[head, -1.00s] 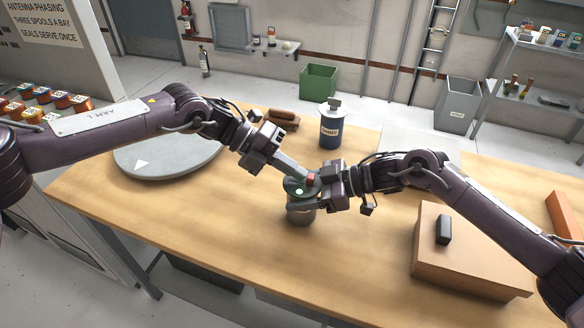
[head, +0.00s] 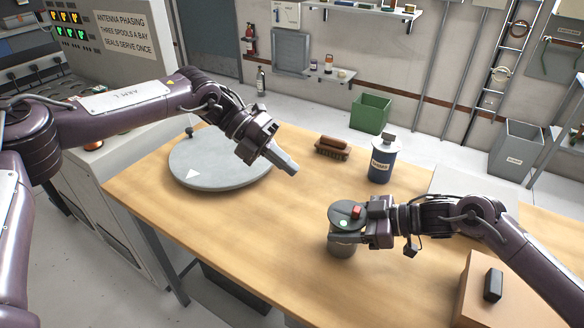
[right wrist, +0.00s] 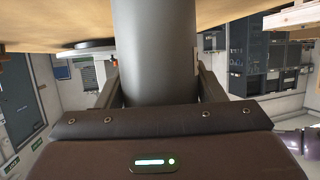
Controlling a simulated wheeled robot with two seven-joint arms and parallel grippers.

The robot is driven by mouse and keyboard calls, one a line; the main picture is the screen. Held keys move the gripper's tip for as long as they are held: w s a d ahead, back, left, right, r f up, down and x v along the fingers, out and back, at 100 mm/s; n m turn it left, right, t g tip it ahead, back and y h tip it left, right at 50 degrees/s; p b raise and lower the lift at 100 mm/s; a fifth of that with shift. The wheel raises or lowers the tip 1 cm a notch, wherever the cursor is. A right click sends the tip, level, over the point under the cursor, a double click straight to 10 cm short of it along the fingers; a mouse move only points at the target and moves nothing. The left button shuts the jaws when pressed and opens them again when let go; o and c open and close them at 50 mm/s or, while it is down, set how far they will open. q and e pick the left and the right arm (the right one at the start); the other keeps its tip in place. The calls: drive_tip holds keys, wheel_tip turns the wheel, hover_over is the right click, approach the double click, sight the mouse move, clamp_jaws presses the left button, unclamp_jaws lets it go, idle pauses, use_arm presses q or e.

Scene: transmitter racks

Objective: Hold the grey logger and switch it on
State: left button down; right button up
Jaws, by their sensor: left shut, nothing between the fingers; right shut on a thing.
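The grey logger (head: 343,246) is a short upright cylinder with a dark round top. My right gripper (head: 362,236) is shut on the logger from the right. In the right wrist view the logger's grey body (right wrist: 155,50) stands between the two fingers; its top is out of that view. My left gripper (head: 290,168) is shut and empty, above the table to the upper left of the logger and clear of it.
A grey turntable (head: 215,165) with a white arrow lies on the table's left. A cardboard-coloured box (head: 478,300) with a black item is at front right. The wooden table's middle is clear.

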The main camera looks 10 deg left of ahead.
drive_tip(key=o, duration=1.3)
drive_tip(key=shift+d, duration=0.1)
